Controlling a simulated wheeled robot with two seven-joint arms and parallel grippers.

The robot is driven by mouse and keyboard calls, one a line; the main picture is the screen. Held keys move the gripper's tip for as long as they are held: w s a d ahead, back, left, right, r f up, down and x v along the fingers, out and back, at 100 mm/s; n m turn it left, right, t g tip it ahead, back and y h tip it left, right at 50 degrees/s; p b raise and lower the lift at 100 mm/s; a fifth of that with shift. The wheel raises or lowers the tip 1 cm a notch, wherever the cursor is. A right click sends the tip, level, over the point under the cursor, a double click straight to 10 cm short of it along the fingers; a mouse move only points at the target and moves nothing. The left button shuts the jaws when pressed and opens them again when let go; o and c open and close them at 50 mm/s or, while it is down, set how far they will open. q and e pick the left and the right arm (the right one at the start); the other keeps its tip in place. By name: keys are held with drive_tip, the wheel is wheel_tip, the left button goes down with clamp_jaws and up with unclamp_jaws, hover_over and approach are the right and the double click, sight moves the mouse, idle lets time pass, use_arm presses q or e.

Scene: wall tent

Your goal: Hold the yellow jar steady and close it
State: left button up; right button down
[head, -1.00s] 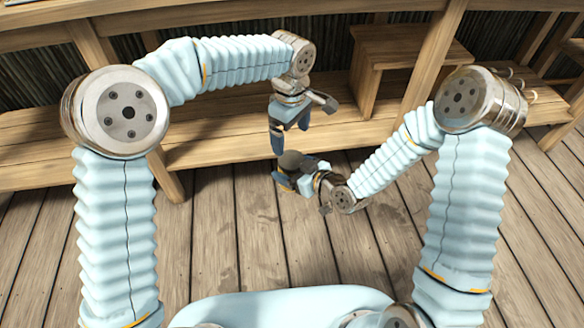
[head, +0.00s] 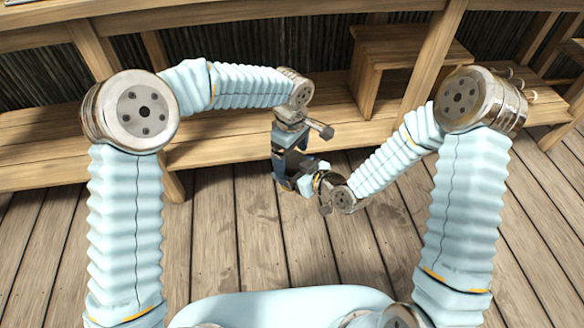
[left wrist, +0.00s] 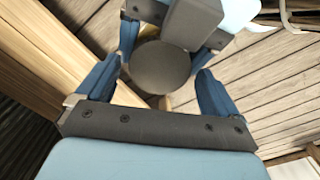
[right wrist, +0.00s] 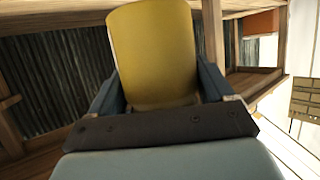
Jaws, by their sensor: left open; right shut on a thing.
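The yellow jar (right wrist: 152,55) stands between the fingers of my right gripper (right wrist: 160,95), which is shut on its side. In the left wrist view a dark grey round top (left wrist: 160,68), which looks like the lid, faces the camera. My left gripper (head: 284,160) points down over the jar, open, with its fingers (left wrist: 212,95) on either side of the dark top. I cannot tell whether they touch it. In the head view the jar is hidden behind the grippers, and how the lid sits on it cannot be seen.
A wooden bench (head: 215,145) runs behind the grippers, with a wooden box-like step (head: 410,50) on it at the right. The plank floor (head: 250,250) below is clear. The grippers are close together.

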use_arm(q)
drive_tip(key=shift+f, duration=0.2)
drive_tip(key=c, duration=1.1)
drive_tip(key=m, duration=1)
drive_tip(key=o, duration=1.2)
drive_tip(key=shift+c, duration=0.2)
